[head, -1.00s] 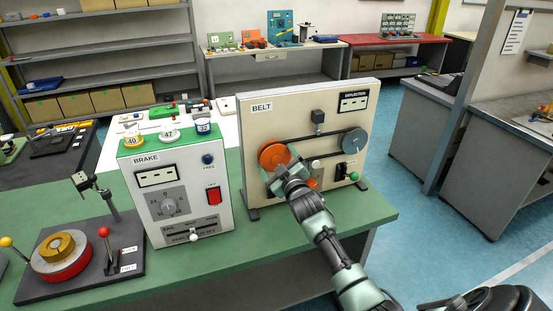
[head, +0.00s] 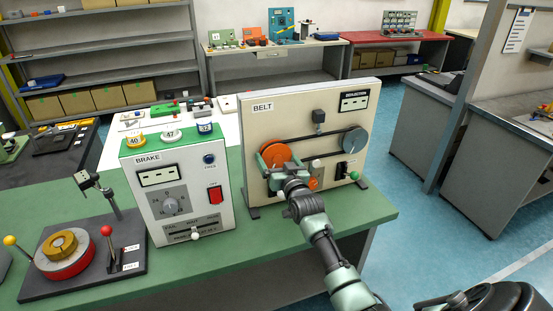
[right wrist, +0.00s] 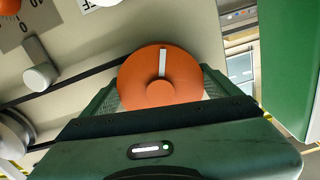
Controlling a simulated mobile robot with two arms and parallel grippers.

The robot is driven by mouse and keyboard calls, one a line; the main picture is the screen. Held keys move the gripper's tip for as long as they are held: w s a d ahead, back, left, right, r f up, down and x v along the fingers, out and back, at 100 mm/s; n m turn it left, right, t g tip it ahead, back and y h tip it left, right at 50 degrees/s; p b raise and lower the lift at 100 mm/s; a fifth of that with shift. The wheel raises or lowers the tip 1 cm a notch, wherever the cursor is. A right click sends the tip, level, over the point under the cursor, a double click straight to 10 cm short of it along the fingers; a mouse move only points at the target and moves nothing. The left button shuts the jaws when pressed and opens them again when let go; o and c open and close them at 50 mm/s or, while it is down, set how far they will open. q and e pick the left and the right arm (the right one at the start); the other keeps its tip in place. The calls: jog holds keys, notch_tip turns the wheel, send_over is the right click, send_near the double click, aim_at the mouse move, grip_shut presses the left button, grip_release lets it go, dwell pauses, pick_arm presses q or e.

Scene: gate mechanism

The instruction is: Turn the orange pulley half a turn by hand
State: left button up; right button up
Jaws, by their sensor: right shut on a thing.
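The orange pulley (head: 276,154) is on the left of the upright cream BELT panel (head: 290,102). My right gripper (head: 280,166) reaches it from the front and below, its fingers on either side of the rim. In the right wrist view the fingers (right wrist: 160,92) are shut on the orange pulley (right wrist: 143,80), covering its lower edge. A white mark on its face runs from near the hub to the rim, pointing up in that view. A dark belt runs from it to a grey pulley (head: 354,141). My left gripper is not in view.
The BRAKE box (head: 180,190) stands close to the left of the panel. The green bench (head: 365,208) is clear at the panel's right.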

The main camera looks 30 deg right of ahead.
jog(key=shift+f+m, duration=0.2)
jog(key=shift+m, duration=0.1)
jog(key=o, duration=1.1)
jog(key=shift+r, duration=0.1)
jog(key=b+v, duration=0.1)
jog(key=v, duration=0.7)
jog(key=shift+b, duration=0.35)
